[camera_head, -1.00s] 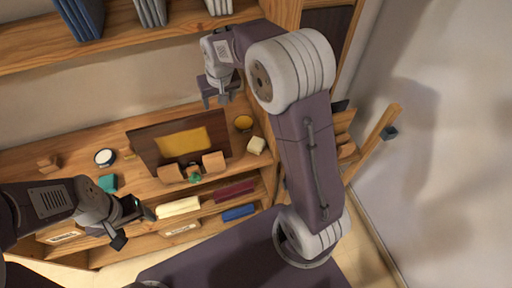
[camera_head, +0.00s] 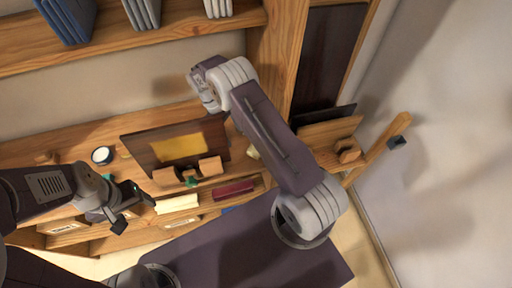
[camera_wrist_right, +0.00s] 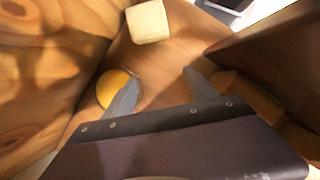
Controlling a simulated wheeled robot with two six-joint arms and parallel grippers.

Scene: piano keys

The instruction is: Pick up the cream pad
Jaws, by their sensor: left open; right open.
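The cream pad (camera_wrist_right: 148,21) is a small pale block on the wooden desk top, at the top of the right wrist view. In the head view the pad (camera_head: 253,152) is mostly hidden behind my right arm. My right gripper (camera_wrist_right: 160,85) is open and empty, its fingers apart, with the pad beyond the fingertips and not touching them. In the head view its fingers are hard to make out. My left gripper (camera_head: 134,211) is open and empty, in front of the desk's left part.
A round yellow dish (camera_wrist_right: 113,88) lies by the left finger in the right wrist view. A dark panel with a yellow patch (camera_head: 178,147) stands on the desk. A white round dish (camera_head: 102,155) is at left. Cream (camera_head: 178,203) and dark red (camera_head: 234,190) blocks lie on the lower shelf.

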